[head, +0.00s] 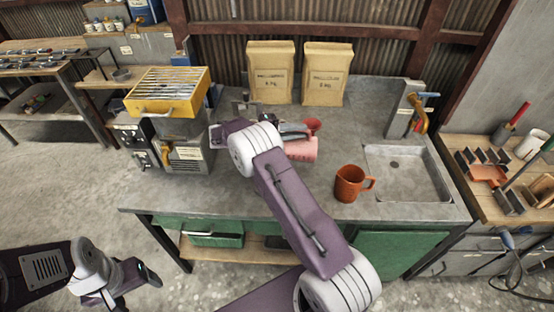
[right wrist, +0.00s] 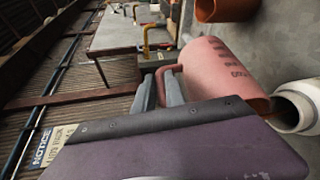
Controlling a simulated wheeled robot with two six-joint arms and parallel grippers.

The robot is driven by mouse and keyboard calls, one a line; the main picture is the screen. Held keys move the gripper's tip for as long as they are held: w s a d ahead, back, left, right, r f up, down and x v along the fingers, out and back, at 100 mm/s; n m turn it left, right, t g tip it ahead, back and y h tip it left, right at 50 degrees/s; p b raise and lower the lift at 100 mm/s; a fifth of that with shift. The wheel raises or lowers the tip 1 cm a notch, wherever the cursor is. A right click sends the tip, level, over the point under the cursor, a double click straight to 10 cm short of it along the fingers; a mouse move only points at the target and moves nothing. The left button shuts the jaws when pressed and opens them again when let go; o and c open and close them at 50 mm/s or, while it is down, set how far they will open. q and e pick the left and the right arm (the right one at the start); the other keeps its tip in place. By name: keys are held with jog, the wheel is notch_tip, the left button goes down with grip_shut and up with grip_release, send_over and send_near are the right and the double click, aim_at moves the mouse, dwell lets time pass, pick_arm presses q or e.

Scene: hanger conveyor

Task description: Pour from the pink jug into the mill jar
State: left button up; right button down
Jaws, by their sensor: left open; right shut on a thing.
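The pink jug (head: 301,150) is held above the worktop, lying well over on its side. My right gripper (right wrist: 163,93) is shut on its handle, seen in the right wrist view beside the jug's body (right wrist: 212,75). The jug's mouth end is toward the lower right there. A white round vessel (right wrist: 298,100) with a dark opening, probably the mill jar, shows close beside that end. In the head view my right arm hides that spot. I cannot see any contents flowing. My left gripper (head: 134,285) is open and empty, low at the left, away from the bench.
An orange mug (head: 349,184) stands right of the jug, before the sink (head: 410,180). Two paper bags (head: 324,75) stand at the back. A machine (head: 170,150) with a yellow tray (head: 150,106) is at the left.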

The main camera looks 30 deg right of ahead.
jog(key=shift+w+a+f+b, duration=0.1)
jog(key=shift+a+f+b, duration=0.05)
jog(key=shift+b, duration=0.15)
jog(key=shift+w+a+h+b, duration=0.25)
jog(key=shift+a+h+b, duration=0.1)
jog(key=shift+h, duration=0.05)
jog(key=shift+a, duration=0.1)
jog(key=shift+w, duration=0.1)
dwell(0.5)
